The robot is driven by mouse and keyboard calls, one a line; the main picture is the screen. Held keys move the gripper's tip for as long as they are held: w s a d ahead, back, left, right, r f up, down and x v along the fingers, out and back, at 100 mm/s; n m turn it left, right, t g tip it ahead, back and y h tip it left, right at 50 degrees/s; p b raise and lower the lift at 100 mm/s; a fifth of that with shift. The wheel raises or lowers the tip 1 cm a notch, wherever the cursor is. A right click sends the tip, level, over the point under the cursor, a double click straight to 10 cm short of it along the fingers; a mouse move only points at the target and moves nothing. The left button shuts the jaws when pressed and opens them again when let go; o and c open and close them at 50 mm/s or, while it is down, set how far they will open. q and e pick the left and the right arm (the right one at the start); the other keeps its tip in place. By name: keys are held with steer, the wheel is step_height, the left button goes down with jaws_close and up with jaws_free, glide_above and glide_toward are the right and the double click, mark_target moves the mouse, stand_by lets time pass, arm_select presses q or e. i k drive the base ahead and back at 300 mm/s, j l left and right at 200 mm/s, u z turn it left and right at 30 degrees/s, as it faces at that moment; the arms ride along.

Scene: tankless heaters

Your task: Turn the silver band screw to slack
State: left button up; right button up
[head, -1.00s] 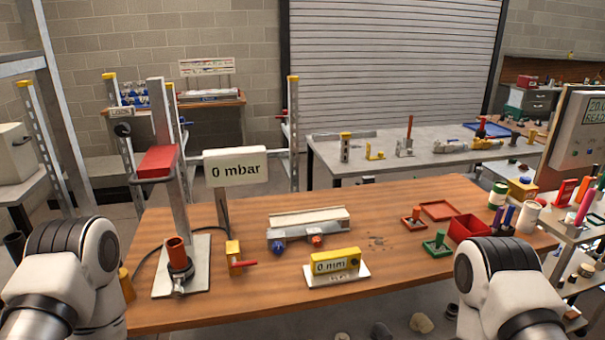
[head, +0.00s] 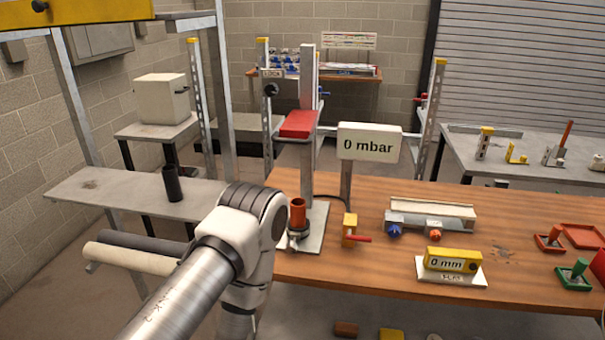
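In the head view a red-brown upright tube (head: 298,213) stands on a pale base plate (head: 316,232) below a red block (head: 298,124) on a grey post. A dark band or collar (head: 298,231) goes around the tube's foot. A small silver piece (head: 293,243) shows at its front left and may be the band screw; it is too small to tell its setting. My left arm's white joint is just left of the plate in the picture and overlaps its edge. Neither gripper shows.
A sign (head: 369,143) reads "0 mbar" and a yellow gauge (head: 452,260) reads "0 mm". A yellow block with a red lever (head: 350,231) stands right of the plate. A grey shelf (head: 130,205) with a black cup (head: 173,184) is at left.

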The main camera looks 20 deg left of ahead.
mark_target(291, 247)
steer(key=i+l, duration=0.1)
steer(key=l, duration=0.2)
steer(key=i+l, duration=0.1)
steer(key=l, duration=0.2)
steer(key=i+l, duration=0.15)
steer(key=l, duration=0.15)
steer(key=l+u, duration=0.15)
steer(key=u, duration=0.25)
steer(key=l+u, duration=0.2)
steer(key=u, duration=0.2)
steer(key=l+u, duration=0.2)
steer(key=u, duration=0.2)
steer(key=l+u, duration=0.2)
steer(key=u, duration=0.25)
